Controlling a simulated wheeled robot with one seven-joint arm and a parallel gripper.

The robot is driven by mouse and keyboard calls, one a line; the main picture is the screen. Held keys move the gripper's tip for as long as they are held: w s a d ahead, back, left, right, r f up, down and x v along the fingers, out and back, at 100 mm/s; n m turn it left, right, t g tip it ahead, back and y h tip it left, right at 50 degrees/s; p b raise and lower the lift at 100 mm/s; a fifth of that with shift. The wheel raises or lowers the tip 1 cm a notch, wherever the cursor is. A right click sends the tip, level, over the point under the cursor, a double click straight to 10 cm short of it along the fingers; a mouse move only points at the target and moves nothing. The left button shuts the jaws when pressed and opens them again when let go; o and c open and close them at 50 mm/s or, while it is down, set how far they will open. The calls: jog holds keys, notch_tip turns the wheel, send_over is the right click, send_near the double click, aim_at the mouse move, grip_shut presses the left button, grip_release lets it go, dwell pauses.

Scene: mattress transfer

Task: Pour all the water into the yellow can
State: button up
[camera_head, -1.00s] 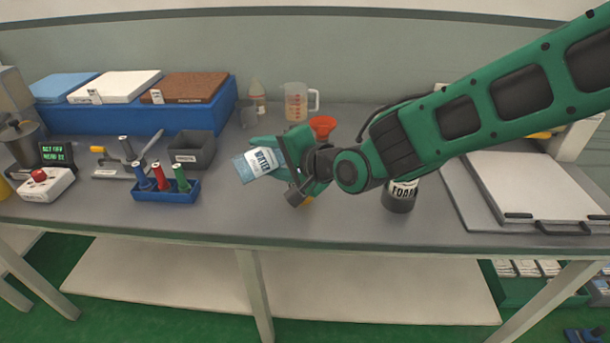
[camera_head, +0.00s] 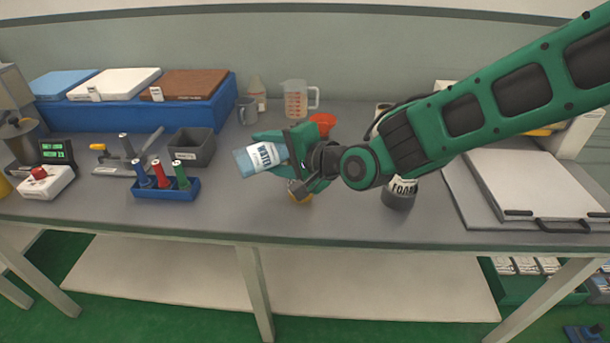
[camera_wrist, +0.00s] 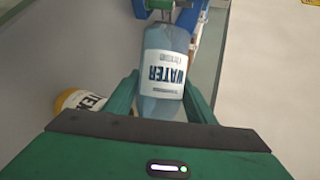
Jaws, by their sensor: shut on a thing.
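A light blue, see-through container with a white WATER label (camera_head: 262,157) is held in my gripper (camera_head: 283,152) above the bench. It lies on its side, close to level, with its far end pointing left. In the wrist view, the WATER container (camera_wrist: 165,75) sits between the two green fingers. The yellow can (camera_head: 300,192) stands on the bench just below my gripper, partly hidden by it. In the wrist view, the yellow can (camera_wrist: 78,105) shows left of the fingers, with part of its white label. I see no stream of water.
A dark FOAM container (camera_head: 399,194) stands right of my wrist. A red funnel (camera_head: 323,120) and clear measuring jug (camera_head: 297,100) are behind. A blue holder with coloured tools (camera_head: 165,190) and grey bin (camera_head: 192,147) are left. The front bench strip is clear.

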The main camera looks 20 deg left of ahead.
jog(key=shift+f+m+y+p, duration=0.15)
jog(key=shift+m+y+p, duration=0.2)
jog(key=shift+p, duration=0.35)
dwell(1.0)
jog(key=shift+w+d+r+m+g+y, duration=0.2)
jog(key=shift+d+r+m+g+y, duration=0.1)
jog(key=shift+r+m+y, duration=0.35)
dwell(2.0)
